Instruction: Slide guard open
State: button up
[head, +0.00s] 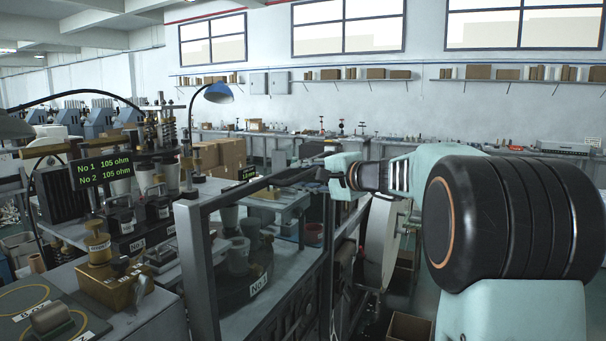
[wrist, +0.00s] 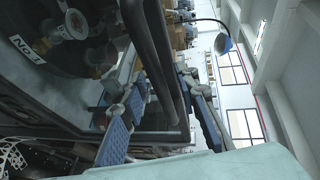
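The guard looks like a grey metal frame (head: 207,270) standing in front of a round dark turntable with several grey cups. Its top rail runs back towards my gripper (head: 322,174), which is at the frame's far upper right corner. In the wrist view my gripper (wrist: 160,118) has its two blue-padded fingers wide apart. Dark bars of the guard (wrist: 160,50) pass between the fingers, with visible space to the fingers. I cannot tell whether either finger touches a bar. Part of the guard's right side is hidden behind my gripper and arm.
Left of the guard stand a brass block (head: 105,285), a bench with a green-lettered display (head: 104,170) and a blue-shaded lamp (head: 218,93). A white disc-like part (head: 380,245) is close below my arm. An open cardboard box (head: 410,328) is on the floor.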

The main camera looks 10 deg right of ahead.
grip_shut()
dwell(0.5)
